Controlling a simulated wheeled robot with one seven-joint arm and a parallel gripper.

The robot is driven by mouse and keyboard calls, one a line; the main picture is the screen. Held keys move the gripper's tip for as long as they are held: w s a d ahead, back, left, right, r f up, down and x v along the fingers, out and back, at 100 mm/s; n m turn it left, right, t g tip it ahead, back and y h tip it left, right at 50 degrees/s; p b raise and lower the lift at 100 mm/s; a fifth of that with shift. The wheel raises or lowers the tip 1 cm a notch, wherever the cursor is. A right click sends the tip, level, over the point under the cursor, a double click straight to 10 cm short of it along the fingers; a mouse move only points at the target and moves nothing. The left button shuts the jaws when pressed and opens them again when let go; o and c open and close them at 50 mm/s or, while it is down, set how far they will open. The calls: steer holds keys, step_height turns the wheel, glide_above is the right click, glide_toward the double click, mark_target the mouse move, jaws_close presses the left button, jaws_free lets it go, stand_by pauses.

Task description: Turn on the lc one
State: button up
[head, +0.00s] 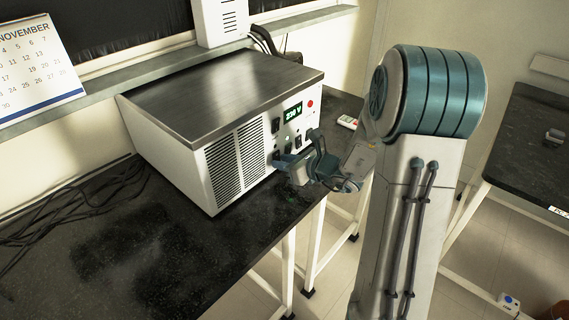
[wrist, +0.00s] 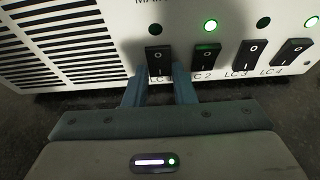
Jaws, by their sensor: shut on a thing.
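The white power unit (head: 235,125) stands on the dark bench. Its front panel has rocker switches labelled LC 1 to LC 4 in the wrist view. The LC 1 switch (wrist: 158,58) is the leftmost, and the round lamp (wrist: 155,30) above it is dark. My gripper (wrist: 161,74) is at the panel, with one finger at each side of the lower part of the LC 1 switch, shut on it. The right finger partly covers the labels between LC 1 and LC 2. In the head view my gripper (head: 282,161) reaches the panel's lower left part from the right.
The LC 2 switch (wrist: 203,61) is close to my right finger; its lamp (wrist: 210,26) is lit green. The LC 3 switch (wrist: 248,55) has a dark lamp. The LC 4 switch (wrist: 290,52) has a lit lamp. Cables (head: 70,205) lie on the bench left of the unit.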

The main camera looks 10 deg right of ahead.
steer(key=shift+f+t+y+b, duration=0.4)
steer(key=shift+f+t+b, duration=0.2)
steer(key=shift+b, duration=2.05)
steer(key=shift+r+t+y+b, duration=0.15)
steer(key=shift+t+y+b, duration=0.2)
steer(key=shift+b, duration=0.35)
steer(key=o, duration=0.7)
steer(key=shift+r, duration=0.1)
steer(key=p+v, duration=0.1)
steer(key=v, duration=1.2)
steer(key=shift+s+d, duration=0.15)
steer(key=shift+s, duration=0.25)
